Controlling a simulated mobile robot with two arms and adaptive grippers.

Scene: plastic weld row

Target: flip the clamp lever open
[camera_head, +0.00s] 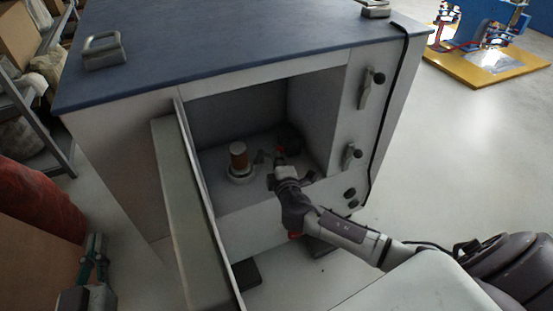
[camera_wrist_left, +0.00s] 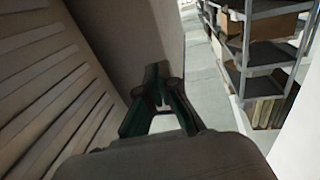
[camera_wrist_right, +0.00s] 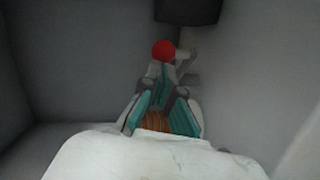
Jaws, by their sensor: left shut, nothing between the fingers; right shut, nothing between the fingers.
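The clamp lever's red ball knob (camera_wrist_right: 163,50) shows in the right wrist view just beyond my right gripper (camera_wrist_right: 168,84). I cannot tell whether they touch. In the head view the red knob (camera_head: 280,149) is inside the open cabinet. My right gripper (camera_head: 274,172) is shut and reaches in beside it, hiding part of the clamp. A brown cylinder (camera_head: 238,155) stands upright on a pale round base left of the clamp. My left gripper (camera_head: 95,255) is outside the cabinet at lower left, shut and empty; it also shows in the left wrist view (camera_wrist_left: 158,75).
The cabinet (camera_head: 140,110) has a blue top and side walls close around my right gripper. Its open door (camera_head: 185,215) stands between my two grippers. Black-knobbed handles (camera_head: 366,88) are on the right front. A shelf rack (camera_head: 35,110) and red object (camera_head: 35,205) are at left.

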